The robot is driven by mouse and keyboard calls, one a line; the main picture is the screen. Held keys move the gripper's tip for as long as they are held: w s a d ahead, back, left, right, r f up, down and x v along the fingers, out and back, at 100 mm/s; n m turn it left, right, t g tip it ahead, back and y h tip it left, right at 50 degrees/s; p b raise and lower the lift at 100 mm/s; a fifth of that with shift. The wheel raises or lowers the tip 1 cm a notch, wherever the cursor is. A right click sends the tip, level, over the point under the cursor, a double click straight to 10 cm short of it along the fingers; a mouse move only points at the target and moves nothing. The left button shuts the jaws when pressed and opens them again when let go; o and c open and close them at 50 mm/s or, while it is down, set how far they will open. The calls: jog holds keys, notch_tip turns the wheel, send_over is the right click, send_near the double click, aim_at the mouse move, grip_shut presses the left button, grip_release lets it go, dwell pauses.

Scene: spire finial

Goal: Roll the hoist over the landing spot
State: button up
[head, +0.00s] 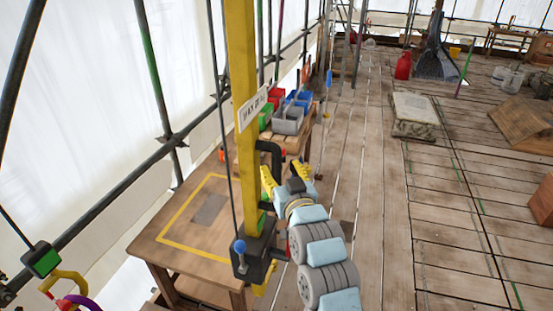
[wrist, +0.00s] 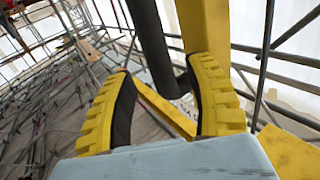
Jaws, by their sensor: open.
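The hoist's yellow mast (head: 243,110) stands upright at the table's right side, on a dark carriage (head: 258,258) with a blue-knobbed lever (head: 239,246). A bent black handle (head: 276,152) sticks out from the mast. My gripper (head: 285,167) is open just in front of the handle. In the wrist view, the black handle (wrist: 155,45) shows between and beyond the open yellow fingers (wrist: 163,68); I cannot tell whether they touch it. A yellow outline (head: 165,241) with a grey patch (head: 210,208) marks the wooden table, left of the mast. The hoist's hook (head: 66,281) hangs at lower left.
Coloured bins (head: 288,120) stand on a bench behind the mast. Scaffold poles (head: 170,140) and white sheeting line the left. A stone block (head: 414,115) and a wooden ramp (head: 525,122) sit on the planks at right. The plank floor (head: 380,220) right of my arm is clear.

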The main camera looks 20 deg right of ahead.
aim_at(278, 165)
jog(key=shift+w+d+p, duration=0.15)
jog(key=shift+w+p, duration=0.2)
jog(key=shift+w, duration=1.35)
grip_shut()
